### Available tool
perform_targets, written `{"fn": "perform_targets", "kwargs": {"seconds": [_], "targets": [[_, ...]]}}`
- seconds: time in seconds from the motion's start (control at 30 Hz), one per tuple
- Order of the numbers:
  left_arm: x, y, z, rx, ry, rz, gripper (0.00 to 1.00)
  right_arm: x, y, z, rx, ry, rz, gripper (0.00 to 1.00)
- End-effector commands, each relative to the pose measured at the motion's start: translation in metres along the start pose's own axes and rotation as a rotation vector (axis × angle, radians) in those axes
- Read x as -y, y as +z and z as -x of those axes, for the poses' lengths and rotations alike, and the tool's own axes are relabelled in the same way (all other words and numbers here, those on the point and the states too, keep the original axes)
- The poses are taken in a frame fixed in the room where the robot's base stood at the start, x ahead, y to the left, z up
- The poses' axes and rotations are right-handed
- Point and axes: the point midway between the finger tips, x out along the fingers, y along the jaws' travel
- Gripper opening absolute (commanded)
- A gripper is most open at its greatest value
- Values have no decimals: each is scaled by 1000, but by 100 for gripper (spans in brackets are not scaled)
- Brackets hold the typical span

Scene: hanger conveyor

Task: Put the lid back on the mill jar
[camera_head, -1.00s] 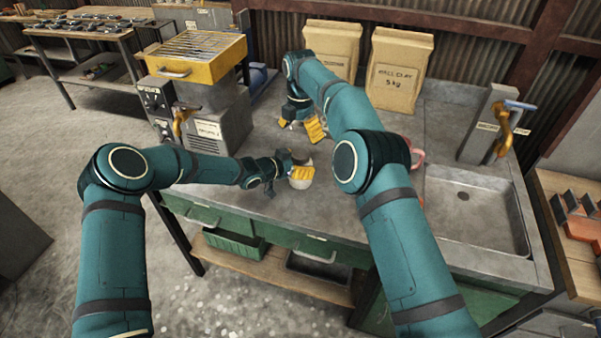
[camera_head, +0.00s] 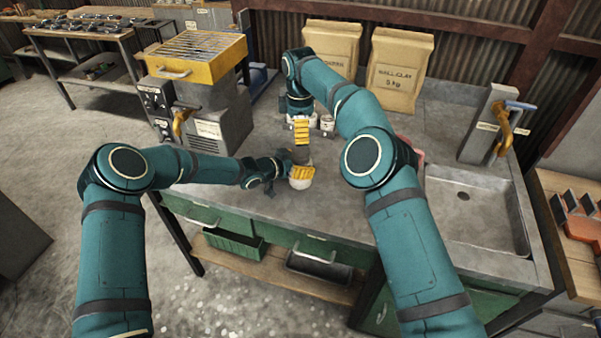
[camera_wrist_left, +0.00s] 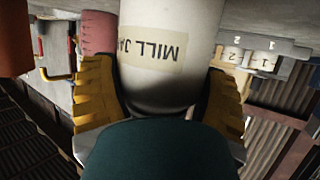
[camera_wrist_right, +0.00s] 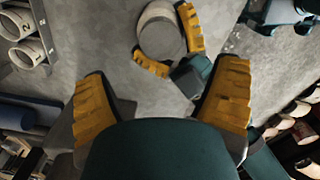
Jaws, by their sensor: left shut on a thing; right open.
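The white mill jar (camera_head: 301,183) is near the front edge of the workbench. My left gripper (camera_head: 300,172) is shut around its side. The left wrist view shows the labelled jar (camera_wrist_left: 165,50) between the yellow fingers. In the right wrist view, the jar's round grey top (camera_wrist_right: 160,38) faces the camera; I cannot tell whether this is a lid or the open mouth. My right gripper (camera_head: 302,138) is just behind and above the jar, fingers apart with nothing between them (camera_wrist_right: 162,90). I make out no separate lid.
A rack of numbered white cylinders (camera_wrist_right: 28,50) stands behind the jar. A yellow-topped grey machine (camera_head: 205,95) is at left, clay bags (camera_head: 398,72) at the back, and a sink (camera_head: 475,205) at right. A pink mug (camera_head: 412,150) is partly hidden by my right arm.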

Motion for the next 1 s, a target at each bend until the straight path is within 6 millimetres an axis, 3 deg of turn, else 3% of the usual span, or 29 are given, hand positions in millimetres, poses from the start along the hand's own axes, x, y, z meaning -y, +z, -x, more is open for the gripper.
{"fn": "perform_targets", "kwargs": {"seconds": [0.27,0.7,1.0], "targets": [[-1,2,0,4,1,2,0,0,0,-4,1,-2,2,87],[-1,3,0,4,1,2,0,0,0,-62,0,-2,2,87],[-1,3,0,5,1,2,0,0,0,-80,0,0,3,87]]}}
